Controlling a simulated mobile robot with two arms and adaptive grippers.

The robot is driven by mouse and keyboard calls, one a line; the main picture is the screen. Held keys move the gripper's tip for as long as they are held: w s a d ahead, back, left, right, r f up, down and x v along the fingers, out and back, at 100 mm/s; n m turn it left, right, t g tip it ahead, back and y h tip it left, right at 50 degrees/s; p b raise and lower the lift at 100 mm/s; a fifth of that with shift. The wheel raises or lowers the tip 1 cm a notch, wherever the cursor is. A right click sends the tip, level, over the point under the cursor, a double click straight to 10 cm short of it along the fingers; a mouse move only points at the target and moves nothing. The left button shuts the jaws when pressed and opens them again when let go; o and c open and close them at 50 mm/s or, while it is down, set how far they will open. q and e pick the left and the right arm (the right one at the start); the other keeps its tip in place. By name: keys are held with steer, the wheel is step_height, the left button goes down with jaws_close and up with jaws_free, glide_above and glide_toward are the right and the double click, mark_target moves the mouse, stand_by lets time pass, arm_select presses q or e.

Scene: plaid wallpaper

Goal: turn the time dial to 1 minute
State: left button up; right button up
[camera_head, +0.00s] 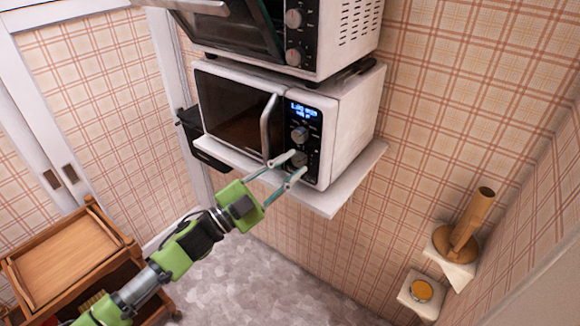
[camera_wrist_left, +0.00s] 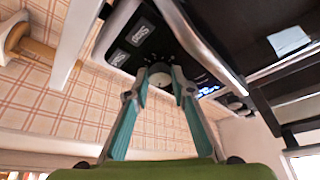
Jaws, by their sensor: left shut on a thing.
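A white microwave (camera_head: 345,133) with a dark door and a vertical handle (camera_head: 268,127) stands on a white wall shelf. Its black control panel has a lit blue display (camera_head: 304,110), an upper dial (camera_head: 299,134) and a lower dial (camera_head: 299,158). My left gripper (camera_head: 299,163) is at the lower dial, its two fingers either side of it. In the left wrist view the fingers (camera_wrist_left: 163,84) close around a round dial (camera_wrist_left: 159,71). Which dial sets the time, and its exact setting, I cannot read. My right gripper is not in view.
A toaster oven (camera_head: 335,35) with its door tilted open sits above the microwave. The white shelf (camera_head: 330,202) juts out below. A wooden cart (camera_head: 62,255) stands at lower left; small wall shelves hold a wooden holder (camera_head: 467,230) at right.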

arm_select(q)
steer(key=shift+m, duration=0.6)
steer(key=o, duration=1.1)
steer(key=shift+a, duration=0.1)
steer(key=v, duration=1.2)
steer(key=shift+r, duration=0.2)
steer(key=shift+w, duration=0.1)
